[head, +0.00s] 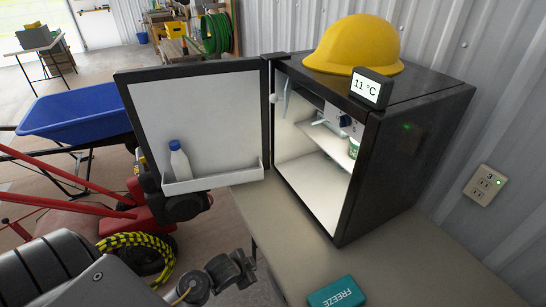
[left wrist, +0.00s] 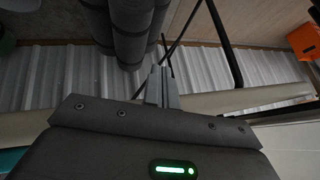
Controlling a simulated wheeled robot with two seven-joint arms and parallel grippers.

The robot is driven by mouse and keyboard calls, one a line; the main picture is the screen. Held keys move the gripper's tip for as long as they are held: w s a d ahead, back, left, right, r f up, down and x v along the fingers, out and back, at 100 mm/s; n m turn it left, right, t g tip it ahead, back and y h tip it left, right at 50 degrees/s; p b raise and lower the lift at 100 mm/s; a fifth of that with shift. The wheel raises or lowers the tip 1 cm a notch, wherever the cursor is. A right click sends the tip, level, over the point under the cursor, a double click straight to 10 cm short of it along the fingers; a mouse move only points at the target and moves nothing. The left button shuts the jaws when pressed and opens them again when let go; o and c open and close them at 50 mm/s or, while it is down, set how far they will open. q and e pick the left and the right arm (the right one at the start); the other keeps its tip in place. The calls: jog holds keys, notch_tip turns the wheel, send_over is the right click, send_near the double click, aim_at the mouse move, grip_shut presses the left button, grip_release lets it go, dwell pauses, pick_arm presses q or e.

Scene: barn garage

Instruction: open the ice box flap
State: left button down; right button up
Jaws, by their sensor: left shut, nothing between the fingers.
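A small black fridge (head: 415,135) stands on a bench with its door (head: 215,110) swung wide open to the left. Its white interior shows a shelf (head: 318,145) and a control with a dark knob (head: 347,121). The ice box area is high inside, partly hidden by the fridge's top edge and side. A narrow pale panel (head: 286,98) shows there, but I cannot tell whether it is the flap or how far it stands open. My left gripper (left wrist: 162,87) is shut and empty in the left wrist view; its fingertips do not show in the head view. My right gripper is not in view.
A bottle (head: 179,160) stands in the door shelf. A teal FREEZE box (head: 337,293) lies on the bench (head: 270,235). A blue wheelbarrow (head: 75,115) is behind the door.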

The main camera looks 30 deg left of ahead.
pick_arm(q)
jog(key=w+a+r+m+t+h, duration=0.1)
jog(key=w+a+r+m+t, duration=0.3)
jog(key=w+r, duration=0.6)
jog(key=w+a+r+m+t+h, duration=0.1)
jog(key=w+a+r+m+t, duration=0.3)
jog(key=r, duration=1)
jog(key=w+a+r+m+h, duration=0.25)
jog(key=r+m, duration=0.35)
jog(key=r, duration=0.5)
jog(key=w+a+r+m+h, duration=0.1)
jog(key=a+r+m+h, duration=0.4)
jog(key=r, duration=0.6)
jog(key=w+d+f+y+p, duration=0.1)
jog(key=w+d+p, duration=0.3)
jog(key=w+d, duration=0.3)
jog(key=shift+w+d+m, duration=0.25)
jog(key=shift+w+m, duration=0.05)
jog(key=shift+w, duration=0.8)
jog(key=shift+f, duration=0.1)
